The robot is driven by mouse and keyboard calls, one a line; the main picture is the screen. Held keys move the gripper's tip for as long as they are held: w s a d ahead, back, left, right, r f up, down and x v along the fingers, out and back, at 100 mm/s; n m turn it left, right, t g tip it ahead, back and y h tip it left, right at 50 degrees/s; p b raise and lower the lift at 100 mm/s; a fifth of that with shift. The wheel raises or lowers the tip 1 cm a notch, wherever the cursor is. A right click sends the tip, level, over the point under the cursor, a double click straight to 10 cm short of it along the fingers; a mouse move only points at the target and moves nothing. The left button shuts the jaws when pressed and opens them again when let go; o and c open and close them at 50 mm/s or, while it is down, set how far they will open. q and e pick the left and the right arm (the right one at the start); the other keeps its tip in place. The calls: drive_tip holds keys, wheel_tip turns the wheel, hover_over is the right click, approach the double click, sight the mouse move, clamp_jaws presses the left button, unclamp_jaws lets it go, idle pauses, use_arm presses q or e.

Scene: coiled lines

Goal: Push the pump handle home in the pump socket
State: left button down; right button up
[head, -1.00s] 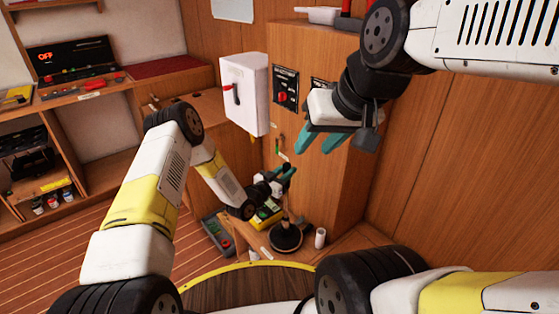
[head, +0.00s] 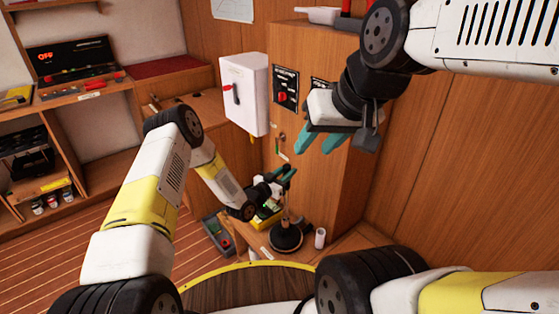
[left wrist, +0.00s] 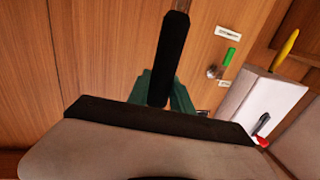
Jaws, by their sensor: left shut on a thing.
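The pump socket (head: 286,237) is a round black base low on the ledge, right of centre in the head view. The pump handle (head: 287,207) is a thin dark rod, roughly upright above it. Its lower end meets the base, but I cannot tell how deep it sits. My left gripper (head: 286,173) is shut on the upper part of the handle. In the left wrist view, the handle (left wrist: 172,55) is a black bar between the teal fingers. My right gripper (head: 322,140) is open and empty, higher up in front of the wooden cabinet.
A white cylinder (head: 320,238) stands just right of the socket. A yellow-and-black box (head: 264,217) and a grey box with a red button (head: 218,236) are to the left. A white switch box (head: 244,95) hangs above. The wooden cabinet (head: 330,195) rises close behind.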

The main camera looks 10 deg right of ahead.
use_arm(q)
drive_tip(key=shift+f, duration=0.15)
drive_tip(key=c, duration=0.7)
unclamp_jaws()
drive_tip(key=shift+o, duration=0.2)
drive_tip(key=shift+r, duration=3.5)
